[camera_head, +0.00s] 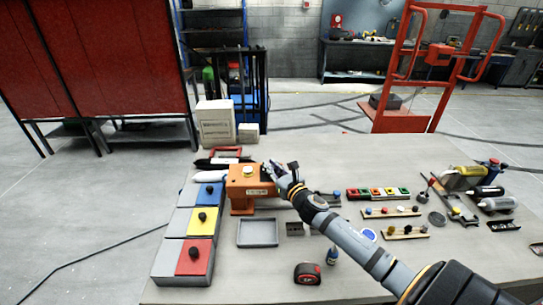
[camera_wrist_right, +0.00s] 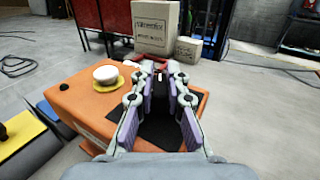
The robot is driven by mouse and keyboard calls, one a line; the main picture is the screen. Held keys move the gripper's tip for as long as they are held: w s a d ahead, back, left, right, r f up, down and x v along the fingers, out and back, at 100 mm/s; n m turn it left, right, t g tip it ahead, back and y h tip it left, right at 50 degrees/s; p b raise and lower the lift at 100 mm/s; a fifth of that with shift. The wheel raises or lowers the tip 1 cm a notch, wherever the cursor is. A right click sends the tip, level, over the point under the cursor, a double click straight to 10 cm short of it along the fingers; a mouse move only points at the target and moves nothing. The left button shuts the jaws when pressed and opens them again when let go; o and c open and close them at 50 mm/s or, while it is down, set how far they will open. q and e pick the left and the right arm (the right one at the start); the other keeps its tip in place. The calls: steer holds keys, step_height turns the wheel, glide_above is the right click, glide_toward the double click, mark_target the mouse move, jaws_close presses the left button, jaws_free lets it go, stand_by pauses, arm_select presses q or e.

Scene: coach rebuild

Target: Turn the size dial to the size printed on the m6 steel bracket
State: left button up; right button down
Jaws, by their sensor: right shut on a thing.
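An orange machine (camera_head: 243,185) stands on the table, left of centre. It also shows in the right wrist view (camera_wrist_right: 85,108), with a white button on a yellow disc (camera_wrist_right: 106,75). My right gripper (camera_head: 272,170) is over the machine's right end. In the right wrist view its fingers (camera_wrist_right: 160,82) are shut on a black upright knob (camera_wrist_right: 160,90), which looks like the size dial, above a black plate. The dial's markings are hidden or too small to read. A small dark metal piece (camera_head: 295,229) may be the steel bracket; I cannot read any print on it. My left gripper is out of view.
A shallow grey tray (camera_head: 240,243) lies in front of the machine. Blue, yellow and red panels with black knobs (camera_head: 202,222) line the left edge. A tape measure (camera_head: 307,273) and a small bottle (camera_head: 332,255) are near the front. Boxes (camera_head: 216,124) stand behind.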

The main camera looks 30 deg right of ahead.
steer(key=m+h, duration=0.2)
steer(key=h, duration=0.2)
steer(key=shift+m+g, duration=0.3)
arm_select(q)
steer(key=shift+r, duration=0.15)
arm_select(e)
steer(key=shift+f+m+g+h, duration=0.1)
steer(key=shift+m+g+h, duration=0.5)
steer(key=shift+h, duration=0.5)
steer(key=shift+m+g+h, duration=0.3)
steer(key=shift+m+h, duration=0.5)
steer(key=shift+h, duration=0.6)
steer(key=c, duration=1.3)
jaws_free()
steer(key=shift+c, duration=0.2)
